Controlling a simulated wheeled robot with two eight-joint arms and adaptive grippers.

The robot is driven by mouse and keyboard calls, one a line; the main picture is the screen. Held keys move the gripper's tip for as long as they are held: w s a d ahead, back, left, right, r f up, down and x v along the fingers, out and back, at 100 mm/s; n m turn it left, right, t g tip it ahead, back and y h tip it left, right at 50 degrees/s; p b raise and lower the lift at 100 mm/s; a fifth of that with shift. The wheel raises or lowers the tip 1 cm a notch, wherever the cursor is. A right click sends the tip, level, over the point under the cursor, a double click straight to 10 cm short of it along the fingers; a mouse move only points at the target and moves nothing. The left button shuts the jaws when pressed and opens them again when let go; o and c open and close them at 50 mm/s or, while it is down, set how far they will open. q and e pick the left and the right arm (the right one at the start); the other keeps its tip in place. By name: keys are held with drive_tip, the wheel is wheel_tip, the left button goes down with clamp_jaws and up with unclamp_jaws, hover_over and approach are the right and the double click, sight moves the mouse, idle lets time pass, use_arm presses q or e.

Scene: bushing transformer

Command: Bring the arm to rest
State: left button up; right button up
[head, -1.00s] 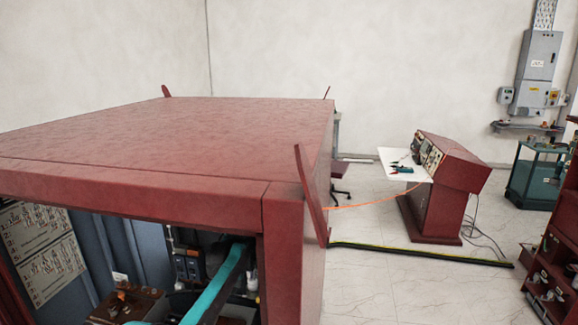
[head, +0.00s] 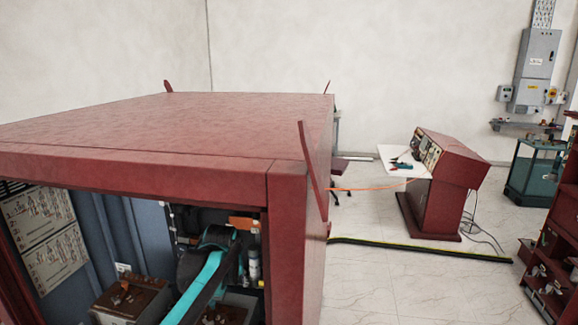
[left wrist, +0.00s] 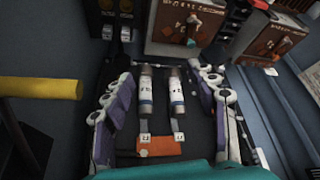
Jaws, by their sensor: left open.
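My left arm, dark with a teal stripe (head: 203,283), reaches into the open front of the red cabinet (head: 150,150). In the head view its fingers are hard to make out. In the left wrist view my left gripper (left wrist: 160,74) is open, with its purple-grey fingers spread to either side. Two pale labelled cylinders (left wrist: 147,92) and an orange block (left wrist: 160,146) show between the fingers. The fingers are not closed on them, and I cannot tell the depth between. My right gripper is not in view.
Brown-topped boxes (left wrist: 185,28) stand inside the cabinet near the fingers. A yellow bar (left wrist: 40,87) shows at left in the wrist view. The cabinet's top and right post border the opening.

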use_arm(q)
drive_tip(key=s+f+m+t+b, duration=0.15)
drive_tip(key=s+b, duration=0.25)
drive_tip(key=s, duration=1.1)
drive_tip(key=s+a+f+b, duration=0.1)
drive_tip(key=s+f+b, duration=0.4)
drive_tip(key=s+f, duration=0.7)
drive_tip(key=s+m, duration=0.1)
drive_tip(key=s, duration=0.3)
drive_tip(key=shift+s+t+h, duration=0.15)
drive_tip(key=shift+t+h, duration=0.2)
drive_tip(key=shift+h, duration=0.05)
